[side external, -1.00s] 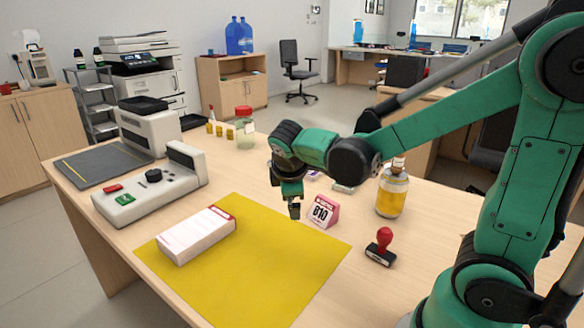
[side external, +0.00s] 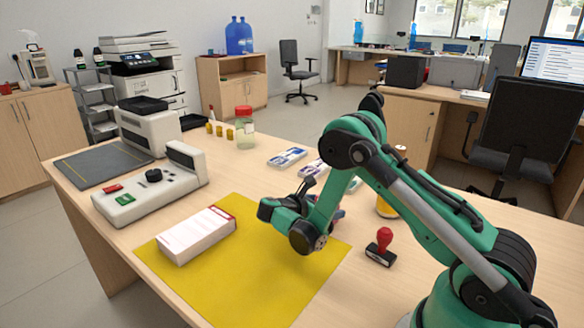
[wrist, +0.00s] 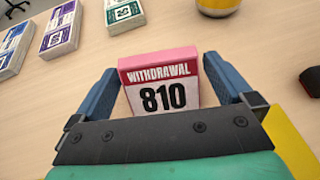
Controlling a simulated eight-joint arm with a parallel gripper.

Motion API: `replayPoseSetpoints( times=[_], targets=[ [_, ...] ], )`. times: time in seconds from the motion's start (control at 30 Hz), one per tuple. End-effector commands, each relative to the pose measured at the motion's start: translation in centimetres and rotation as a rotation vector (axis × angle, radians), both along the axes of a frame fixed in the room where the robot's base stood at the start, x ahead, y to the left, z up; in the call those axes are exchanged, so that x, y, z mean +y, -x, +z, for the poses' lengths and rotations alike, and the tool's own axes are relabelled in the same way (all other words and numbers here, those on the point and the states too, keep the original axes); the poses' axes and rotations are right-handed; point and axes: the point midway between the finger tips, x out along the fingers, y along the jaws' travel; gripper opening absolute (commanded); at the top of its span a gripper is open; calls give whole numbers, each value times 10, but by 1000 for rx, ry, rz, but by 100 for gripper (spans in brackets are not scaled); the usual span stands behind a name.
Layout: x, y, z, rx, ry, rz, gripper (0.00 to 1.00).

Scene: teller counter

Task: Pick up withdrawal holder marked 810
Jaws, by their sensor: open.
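The withdrawal holder (wrist: 162,82) is a pink-edged block with a white face reading "WITHDRAWAL" on a red band and "810" in black. In the wrist view it stands between the two blue-grey fingers of my gripper (wrist: 165,84). The fingers are open, one on each side, and small gaps seem to remain between them and its sides.
A yellow mat (side external: 240,285) lies in front, with a white box (side external: 197,234) on it. A red-handled stamp (side external: 381,247) stands to the right. A yellow jar (side external: 386,208) is partly behind my arm. Banknote bundles (side external: 287,157) lie farther back. A grey counting device (side external: 150,190) is at left.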

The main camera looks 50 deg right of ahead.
Motion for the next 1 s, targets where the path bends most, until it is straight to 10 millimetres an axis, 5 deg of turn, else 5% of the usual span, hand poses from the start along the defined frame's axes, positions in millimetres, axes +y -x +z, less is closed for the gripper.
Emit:
replayPoseSetpoints(
  times=[0.2, 0.47, 0.73, 1.0],
  targets=[
    [-21, 4, -9, -2, -1, -1, 100],
    [-24, 5, -10, -3, 0, 1, 100],
    [-23, 4, -10, -3, 0, 1, 30],
    [-23, 4, -9, -3, 0, 1, 30]
  ],
)
